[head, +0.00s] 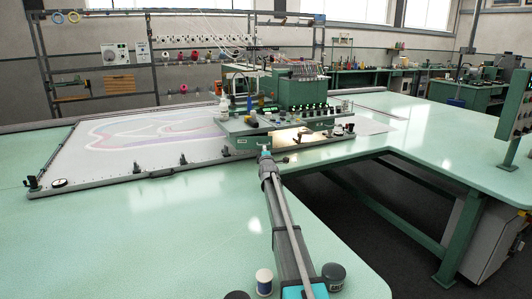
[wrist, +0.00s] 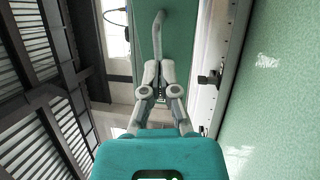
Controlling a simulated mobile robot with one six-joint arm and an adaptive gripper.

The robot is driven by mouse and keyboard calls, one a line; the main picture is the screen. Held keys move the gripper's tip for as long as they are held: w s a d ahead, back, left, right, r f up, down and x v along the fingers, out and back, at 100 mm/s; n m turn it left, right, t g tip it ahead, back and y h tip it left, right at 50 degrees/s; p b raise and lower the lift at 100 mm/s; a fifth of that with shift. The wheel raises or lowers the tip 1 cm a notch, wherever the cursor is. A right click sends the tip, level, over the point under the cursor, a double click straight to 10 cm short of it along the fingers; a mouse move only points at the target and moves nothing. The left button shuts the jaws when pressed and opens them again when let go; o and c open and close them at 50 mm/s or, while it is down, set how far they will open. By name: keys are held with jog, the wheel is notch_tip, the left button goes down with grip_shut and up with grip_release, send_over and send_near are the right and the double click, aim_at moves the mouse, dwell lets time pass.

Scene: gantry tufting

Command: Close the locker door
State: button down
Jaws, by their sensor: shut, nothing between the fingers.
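My gripper (head: 265,153) reaches over the green table toward the front of the tufting machine (head: 300,92) in the head view. In the wrist view my gripper (wrist: 159,70) is shut, with nothing between its fingers. A grey bent bar (wrist: 157,35) shows just beyond the fingertips, against a green panel (wrist: 179,50); I cannot tell whether they touch it. I cannot make out a locker door for certain in either view. A light grey cabinet (head: 490,240) stands under the right table, partly hidden by its leg; its door state cannot be told.
The white framed tufting bed (head: 75,158) lies left of the machine. A green control box (head: 517,110) stands at right. Open dark floor (head: 385,235) lies between the table sections.

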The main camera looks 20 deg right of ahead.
aim_at(254, 144)
jog(key=shift+w+d+r, duration=0.1)
jog(key=shift+w+d, duration=0.05)
jog(key=shift+w, duration=0.45)
jog(key=w+d, duration=0.2)
jog(key=w, duration=0.1)
jog(key=w+d, duration=0.1)
jog(key=w, duration=0.1)
jog(key=shift+d+r, duration=0.1)
jog(key=shift+d, duration=0.05)
jog(key=shift+w, duration=0.1)
dwell(0.4)
